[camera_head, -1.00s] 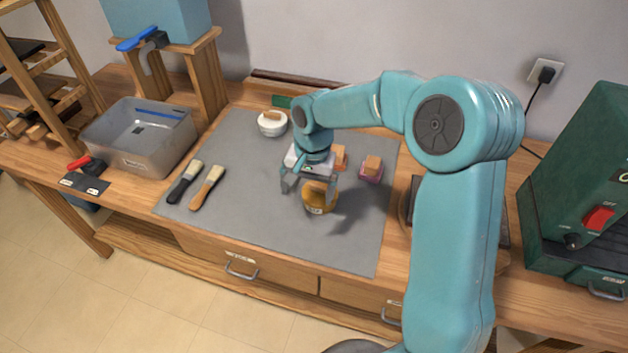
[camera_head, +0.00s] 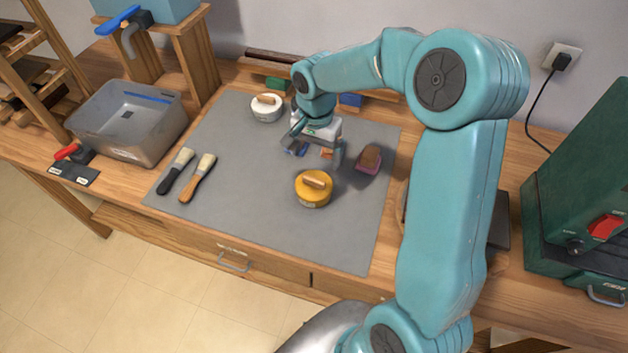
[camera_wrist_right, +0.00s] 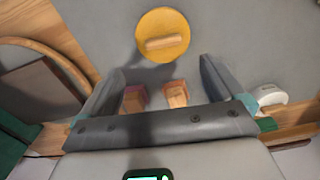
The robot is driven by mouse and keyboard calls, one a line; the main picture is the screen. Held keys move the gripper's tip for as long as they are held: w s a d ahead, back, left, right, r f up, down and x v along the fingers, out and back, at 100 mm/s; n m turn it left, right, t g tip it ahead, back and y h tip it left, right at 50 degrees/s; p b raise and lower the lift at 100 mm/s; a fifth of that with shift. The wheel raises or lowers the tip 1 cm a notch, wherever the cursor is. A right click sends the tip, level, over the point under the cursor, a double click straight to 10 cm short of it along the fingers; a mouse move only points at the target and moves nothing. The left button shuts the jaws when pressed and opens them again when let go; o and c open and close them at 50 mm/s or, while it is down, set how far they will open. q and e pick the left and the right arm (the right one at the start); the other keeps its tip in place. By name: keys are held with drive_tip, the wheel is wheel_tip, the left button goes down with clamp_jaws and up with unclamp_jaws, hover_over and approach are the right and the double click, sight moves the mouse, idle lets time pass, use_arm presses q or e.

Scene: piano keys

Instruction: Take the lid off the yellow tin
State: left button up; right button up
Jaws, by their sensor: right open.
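The yellow tin (camera_head: 312,196) stands upright on the grey mat. Its round yellow lid (camera_head: 301,186), with a wooden bar handle (camera_head: 316,179), sits on top. In the right wrist view the lid (camera_wrist_right: 162,50) and its handle (camera_wrist_right: 164,43) show from above, beyond the fingertips. My right gripper (camera_head: 313,150) is open and empty. It hangs above the mat behind the tin, apart from it. Its two spread fingers also show in the right wrist view (camera_wrist_right: 161,68). My left gripper is not in view.
Small blocks, one pink and brown (camera_head: 369,160) and one orange (camera_head: 326,153), lie near my right gripper. A white lidded pot (camera_head: 265,113) is at the back left. Two brushes (camera_head: 188,180) and a grey bin (camera_head: 130,145) are left. The mat (camera_head: 255,220) is clear before the tin.

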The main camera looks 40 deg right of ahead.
sight(314, 179)
wheel_tip(314, 179, down, 3)
drive_tip(key=shift+f, duration=0.1)
drive_tip(key=shift+w+a+f, duration=0.1)
drive_tip(key=shift+f, duration=0.15)
wheel_tip(314, 179, down, 4)
drive_tip(key=shift+f+p, duration=0.2)
drive_tip(key=shift+p, duration=0.6)
drive_tip(key=shift+w+f, duration=0.2)
drive_tip(key=shift+f, duration=0.3)
drive_tip(key=shift+s, duration=0.15)
drive_tip(key=c, duration=1.1)
